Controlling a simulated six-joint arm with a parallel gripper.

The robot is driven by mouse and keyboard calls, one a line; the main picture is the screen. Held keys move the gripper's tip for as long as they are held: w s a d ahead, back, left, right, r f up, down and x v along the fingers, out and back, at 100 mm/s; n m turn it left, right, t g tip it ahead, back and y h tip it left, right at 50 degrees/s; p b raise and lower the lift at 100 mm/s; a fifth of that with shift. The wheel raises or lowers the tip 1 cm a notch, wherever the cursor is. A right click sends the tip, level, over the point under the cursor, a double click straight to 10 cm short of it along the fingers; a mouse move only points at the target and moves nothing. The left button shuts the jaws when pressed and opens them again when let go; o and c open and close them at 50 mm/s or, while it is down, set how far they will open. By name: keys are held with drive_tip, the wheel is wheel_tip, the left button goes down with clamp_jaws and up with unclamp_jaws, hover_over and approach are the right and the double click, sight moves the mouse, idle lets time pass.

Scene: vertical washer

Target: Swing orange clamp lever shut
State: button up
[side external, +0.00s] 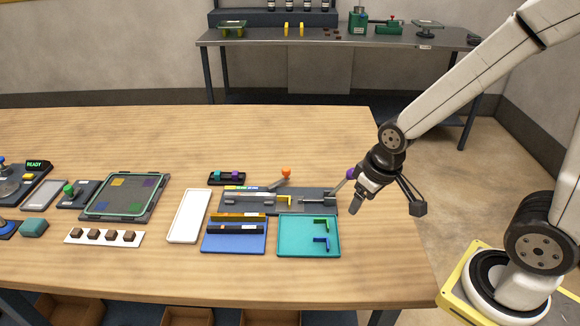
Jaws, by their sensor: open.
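The orange clamp lever (286,173) stands raised at the back of a grey fixture plate (262,209), with its ball knob up and its grey arm slanting down left to the plate. A second lever with a purple knob (351,174) slants up at the plate's right end. My gripper (358,201) points down just right of the plate, close to the purple knob and clear of the orange one. It is open with nothing visible between its fingers. A yellow bracket (286,202) sits on the plate.
A teal tray (332,250) with green and blue brackets and a blue tray (232,247) lie in front of the plate. A white tray (187,216) is left. A black holder (226,179) stands behind left. The table behind the orange knob is clear.

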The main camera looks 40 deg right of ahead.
drive_tip(key=w+d+m+g, duration=0.1)
drive_tip(key=w+d, duration=0.1)
drive_tip(key=w, duration=1.5)
drive_tip(key=m+g, duration=0.1)
drive_tip(key=g, duration=0.1)
hover_over(286, 169)
wheel_tip(286, 169, down, 3)
drive_tip(key=shift+d+r, duration=0.1)
drive_tip(key=shift+r, duration=0.05)
drive_tip(key=shift+f, duration=3.9)
clamp_jaws()
